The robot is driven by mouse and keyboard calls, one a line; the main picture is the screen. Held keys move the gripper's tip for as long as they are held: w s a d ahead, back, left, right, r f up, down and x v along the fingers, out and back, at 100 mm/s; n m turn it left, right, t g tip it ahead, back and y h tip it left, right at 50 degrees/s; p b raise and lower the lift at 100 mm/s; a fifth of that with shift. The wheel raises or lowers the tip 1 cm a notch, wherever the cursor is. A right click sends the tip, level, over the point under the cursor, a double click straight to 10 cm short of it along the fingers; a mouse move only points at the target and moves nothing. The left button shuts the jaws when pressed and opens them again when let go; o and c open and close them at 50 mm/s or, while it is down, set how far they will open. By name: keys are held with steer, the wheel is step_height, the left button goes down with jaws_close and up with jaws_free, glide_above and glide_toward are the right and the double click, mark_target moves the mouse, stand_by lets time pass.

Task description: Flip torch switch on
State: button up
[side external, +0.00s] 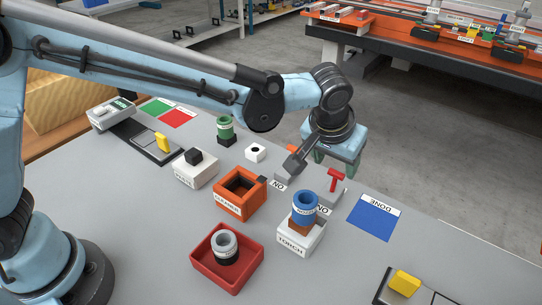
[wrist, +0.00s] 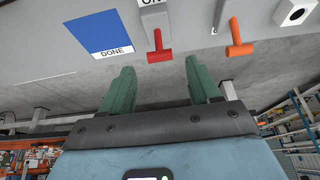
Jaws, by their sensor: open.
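The torch stand (side external: 291,243) is a white box labelled TORCH, with a brown block and a blue ring (side external: 306,204) on it. Behind it a red T-shaped switch lever (side external: 336,180) stands up from a grey base with an ON label (side external: 322,210). The red lever also shows in the wrist view (wrist: 159,48), beyond my fingertips and between their lines. My gripper (side external: 336,164) is open and empty, close to the red lever; I cannot tell whether it touches. Its green fingers (wrist: 160,66) are apart in the wrist view.
An orange lever (wrist: 239,42) stands right of the red one. An orange CLEANER box (side external: 232,207), a red tray (side external: 203,270) with a grey ring, and a blue DONE pad (side external: 370,220) lie around. A white block (side external: 255,152) stands near the back edge.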

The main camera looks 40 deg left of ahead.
steer(key=v, duration=0.6)
steer(key=shift+w, duration=0.1)
steer(key=g, duration=0.5)
glide_above(337, 172)
step_height(337, 172, down, 13)
steer(key=shift+r, duration=0.25)
stand_by(0.3)
